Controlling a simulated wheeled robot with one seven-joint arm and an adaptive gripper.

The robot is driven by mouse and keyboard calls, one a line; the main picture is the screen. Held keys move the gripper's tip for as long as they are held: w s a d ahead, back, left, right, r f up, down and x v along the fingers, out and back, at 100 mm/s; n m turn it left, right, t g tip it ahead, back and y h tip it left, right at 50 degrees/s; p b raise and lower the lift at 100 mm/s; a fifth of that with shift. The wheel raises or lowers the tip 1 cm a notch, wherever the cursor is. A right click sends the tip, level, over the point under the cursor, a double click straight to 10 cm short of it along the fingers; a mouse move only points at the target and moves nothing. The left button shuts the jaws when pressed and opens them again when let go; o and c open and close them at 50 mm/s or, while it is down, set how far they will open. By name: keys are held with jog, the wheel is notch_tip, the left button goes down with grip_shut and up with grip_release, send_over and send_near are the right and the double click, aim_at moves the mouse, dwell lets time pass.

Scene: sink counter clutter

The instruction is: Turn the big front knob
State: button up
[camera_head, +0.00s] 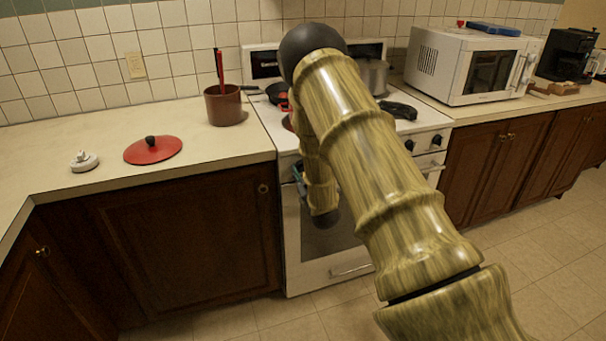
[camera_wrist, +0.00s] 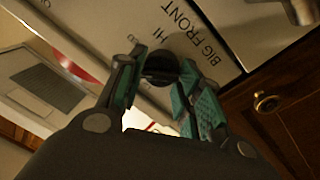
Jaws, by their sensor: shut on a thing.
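The big front knob (camera_wrist: 161,66) is a round black knob on the white stove's front panel in the wrist view, beside printed letters reading "BIG FRONT" and "HI". My gripper (camera_wrist: 160,77) has its two teal-lined fingers on either side of the knob and is shut on it. In the head view my arm covers the gripper almost wholly and hides this knob. Only a small teal bit of the gripper shows at the stove's left front edge. The stove (camera_head: 350,270) stands between the counters.
Two other black knobs (camera_head: 437,140) show at the stove front's right side. A dark pan (camera_head: 277,93) and a pot (camera_head: 372,77) sit on the stove. A brown pot (camera_head: 224,106) and red lid (camera_head: 153,150) lie on the left counter. A microwave (camera_head: 447,70) stands right.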

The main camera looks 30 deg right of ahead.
jog(key=shift+n, duration=0.6)
jog(key=o, duration=1)
jog(key=shift+o, duration=0.2)
jog(key=v, duration=1.2)
jog(key=shift+f, duration=0.1)
